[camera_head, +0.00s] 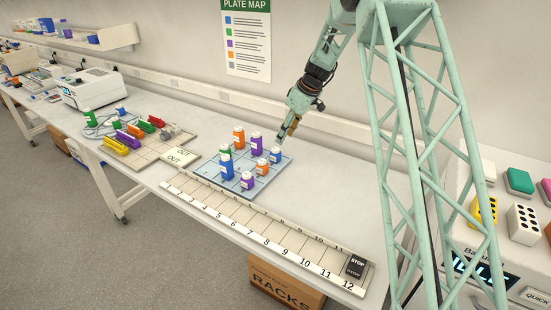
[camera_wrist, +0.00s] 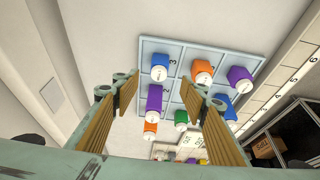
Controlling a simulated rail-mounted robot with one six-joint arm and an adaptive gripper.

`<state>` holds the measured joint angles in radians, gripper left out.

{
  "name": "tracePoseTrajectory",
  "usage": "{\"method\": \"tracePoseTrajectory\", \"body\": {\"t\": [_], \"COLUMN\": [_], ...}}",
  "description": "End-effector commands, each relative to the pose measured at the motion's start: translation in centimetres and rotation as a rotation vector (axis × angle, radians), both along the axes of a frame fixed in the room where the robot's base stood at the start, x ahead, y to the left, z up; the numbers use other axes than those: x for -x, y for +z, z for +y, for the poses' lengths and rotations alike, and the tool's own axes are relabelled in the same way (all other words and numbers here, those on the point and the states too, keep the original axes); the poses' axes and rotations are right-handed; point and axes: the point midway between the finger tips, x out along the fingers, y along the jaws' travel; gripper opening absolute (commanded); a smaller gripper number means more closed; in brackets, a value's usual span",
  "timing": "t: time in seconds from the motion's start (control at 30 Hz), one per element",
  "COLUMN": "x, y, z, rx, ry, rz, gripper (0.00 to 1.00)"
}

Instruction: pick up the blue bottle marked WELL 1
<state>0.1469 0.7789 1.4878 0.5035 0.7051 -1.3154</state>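Two blue bottles stand upright in a pale blue gridded tray (camera_head: 206,172). One small blue bottle (camera_head: 275,155) is at the tray's right corner; in the wrist view it (camera_wrist: 159,65) stands beside a printed 3. A taller blue bottle (camera_head: 227,168) stands at the front left, and it shows partly behind a finger in the wrist view (camera_wrist: 222,107). I cannot read WELL 1 on either. My gripper (camera_head: 287,134) is above the tray's right corner, near the small blue bottle. In the wrist view its fingers (camera_wrist: 161,88) are wide apart with nothing held.
Orange (camera_head: 239,138), purple (camera_head: 256,144) and green bottles (camera_head: 225,151) crowd the same tray, with an orange (camera_head: 262,168) and a purple one (camera_head: 247,182) nearer the front. A numbered rack strip (camera_head: 265,240) runs along the bench front. The bench right of the tray is clear.

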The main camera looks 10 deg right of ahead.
Motion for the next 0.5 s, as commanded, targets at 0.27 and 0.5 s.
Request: {"method": "tracePoseTrajectory", "body": {"t": [0.27, 0.5], "x": [-0.8, -1.5], "y": [-2.9, -5.6], "z": [0.8, 1.6], "rx": [-0.001, 0.0], "ry": [0.0, 0.0], "rz": [0.001, 0.001], "gripper": [0.4, 0.4]}}
